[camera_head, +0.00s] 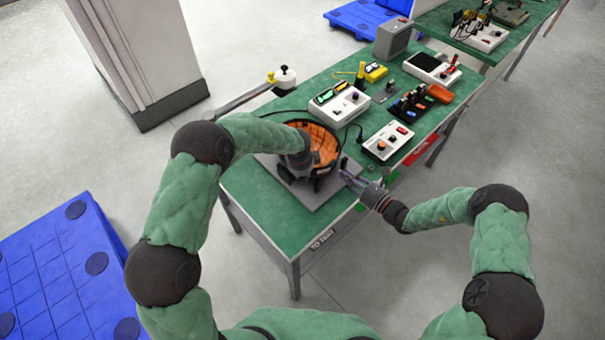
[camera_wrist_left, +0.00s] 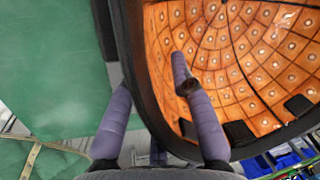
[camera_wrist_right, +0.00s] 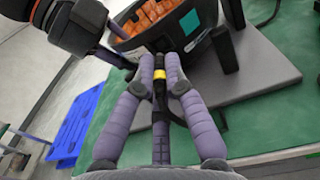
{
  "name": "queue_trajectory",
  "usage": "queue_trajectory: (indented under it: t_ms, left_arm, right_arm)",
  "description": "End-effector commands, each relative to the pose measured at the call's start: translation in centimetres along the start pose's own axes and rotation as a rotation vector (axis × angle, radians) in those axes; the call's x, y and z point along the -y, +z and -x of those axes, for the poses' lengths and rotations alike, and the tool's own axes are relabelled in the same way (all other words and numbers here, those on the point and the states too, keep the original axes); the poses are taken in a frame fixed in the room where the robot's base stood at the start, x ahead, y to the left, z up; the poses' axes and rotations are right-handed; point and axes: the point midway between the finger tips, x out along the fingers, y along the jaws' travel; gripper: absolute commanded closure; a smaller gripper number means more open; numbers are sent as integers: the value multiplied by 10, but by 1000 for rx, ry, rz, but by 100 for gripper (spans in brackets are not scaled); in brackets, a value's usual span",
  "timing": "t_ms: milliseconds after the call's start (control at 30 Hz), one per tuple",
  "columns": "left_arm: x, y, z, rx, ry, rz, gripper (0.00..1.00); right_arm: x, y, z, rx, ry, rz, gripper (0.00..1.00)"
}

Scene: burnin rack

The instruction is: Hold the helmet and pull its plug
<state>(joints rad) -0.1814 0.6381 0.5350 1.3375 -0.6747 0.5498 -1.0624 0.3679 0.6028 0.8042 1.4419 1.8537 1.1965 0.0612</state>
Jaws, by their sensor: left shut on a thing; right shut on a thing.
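The helmet (camera_head: 328,143) is a dark shell with an orange lining, open side up on a grey plate (camera_head: 326,193) on the green table. My left gripper (camera_head: 303,160) is shut on the helmet's rim; in the left wrist view one finger is inside the shell (camera_wrist_left: 146,60) and one outside. My right gripper (camera_head: 348,177) is at the helmet's right side. In the right wrist view its fingertips are shut on the dark plug with a yellow band (camera_wrist_right: 160,82), close to the helmet shell (camera_wrist_right: 160,40). I cannot tell whether the plug is seated.
Behind the helmet stand a white box with green lenses (camera_head: 338,106) and a white control box (camera_head: 388,142). An orange part (camera_head: 440,93) and other devices lie further back. A lever arm with a white knob (camera_head: 284,77) reaches over the table's left edge. The table's front left is clear.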

Motion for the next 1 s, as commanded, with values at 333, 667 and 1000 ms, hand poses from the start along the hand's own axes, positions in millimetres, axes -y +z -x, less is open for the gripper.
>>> queue_trajectory:
  t_ms: [333, 667, 1000]
  left_arm:
    - [-6, -1, -4, 0, 15, 0, 100]
    - [-7, -1, -4, 0, 15, 0, 100]
    - [-7, -1, -4, 0, 16, 0, 100]
  right_arm:
    - [1, 0, 12, 0, -2, 0, 100]
    - [1, 0, 24, -1, -2, 0, 100]
    - [0, 0, 31, -1, -1, 0, 100]
